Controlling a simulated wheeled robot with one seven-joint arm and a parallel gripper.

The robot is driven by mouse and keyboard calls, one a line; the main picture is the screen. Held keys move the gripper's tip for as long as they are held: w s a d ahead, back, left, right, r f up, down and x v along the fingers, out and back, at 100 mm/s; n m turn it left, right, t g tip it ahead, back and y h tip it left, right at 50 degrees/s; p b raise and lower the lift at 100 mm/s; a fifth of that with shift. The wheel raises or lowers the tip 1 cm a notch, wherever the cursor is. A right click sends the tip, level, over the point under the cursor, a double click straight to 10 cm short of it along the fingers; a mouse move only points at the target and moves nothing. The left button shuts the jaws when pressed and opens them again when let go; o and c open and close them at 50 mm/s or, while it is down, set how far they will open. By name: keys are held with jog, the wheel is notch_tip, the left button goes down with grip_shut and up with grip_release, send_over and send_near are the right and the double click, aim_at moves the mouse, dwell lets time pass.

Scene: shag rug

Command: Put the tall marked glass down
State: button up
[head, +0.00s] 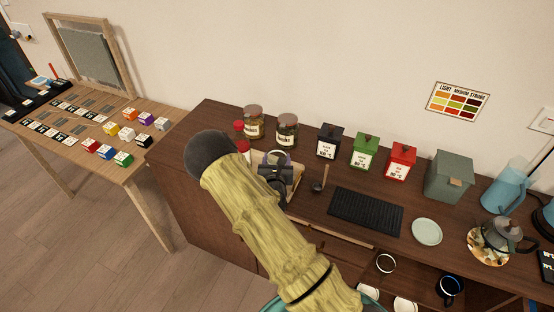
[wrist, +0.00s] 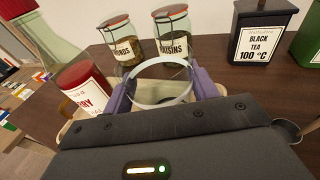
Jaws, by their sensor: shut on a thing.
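The tall marked glass (wrist: 161,92) shows in the wrist view as a clear ring-shaped rim between the purple fingers. My gripper (wrist: 163,88) is shut on it. In the head view my gripper (head: 277,168) is over the left part of the dark counter, and the glass rim (head: 277,154) shows just past it. The glass's lower part and any marks are hidden by my gripper, so I cannot tell whether its base touches anything. A beige tray (head: 298,172) lies under and around the gripper; its edge also shows in the wrist view (wrist: 78,134).
Jars of almonds (wrist: 121,46) and raisins (wrist: 171,36) stand behind the glass. A ladle (head: 318,184) lies right of the tray. Black (head: 328,143), green (head: 364,152) and red (head: 400,161) tins line the back. A black slatted mat (head: 366,211) is bare.

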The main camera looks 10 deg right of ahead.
jog(key=o, duration=1.1)
jog(key=shift+f, duration=0.15)
jog(key=shift+o, duration=0.2)
jog(key=shift+r, duration=0.2)
jog(key=shift+s+a+f, duration=0.1)
jog(key=shift+s, duration=0.25)
jog(key=b+v, duration=0.3)
jog(key=v, duration=0.8)
jog(key=shift+s, duration=0.15)
